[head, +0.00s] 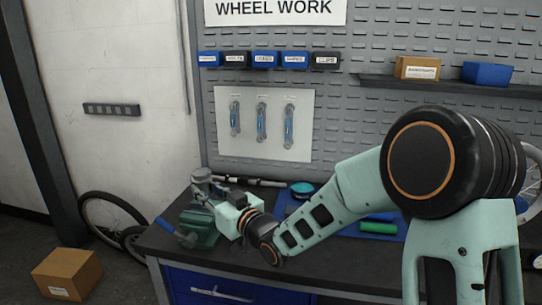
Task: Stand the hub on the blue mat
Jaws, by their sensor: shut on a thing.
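My gripper (215,193) is at the left end of the dark workbench, over the green vise (200,226). Its dark fingers are small and partly hidden by the gripper body, and they are shut on a grey metal piece that looks like the hub (202,177). I cannot tell whether the hub still touches the vise. The blue mat (349,231) lies on the bench to the right of the gripper. My forearm crosses in front of the mat and hides much of it.
A round teal tin (302,189) and a green cylinder (378,227) are on or by the mat. A silver-and-black rod (262,182) lies at the back of the bench. The vise has a blue handle (166,225). A pegboard rises behind; a cardboard box (67,273) is on the floor.

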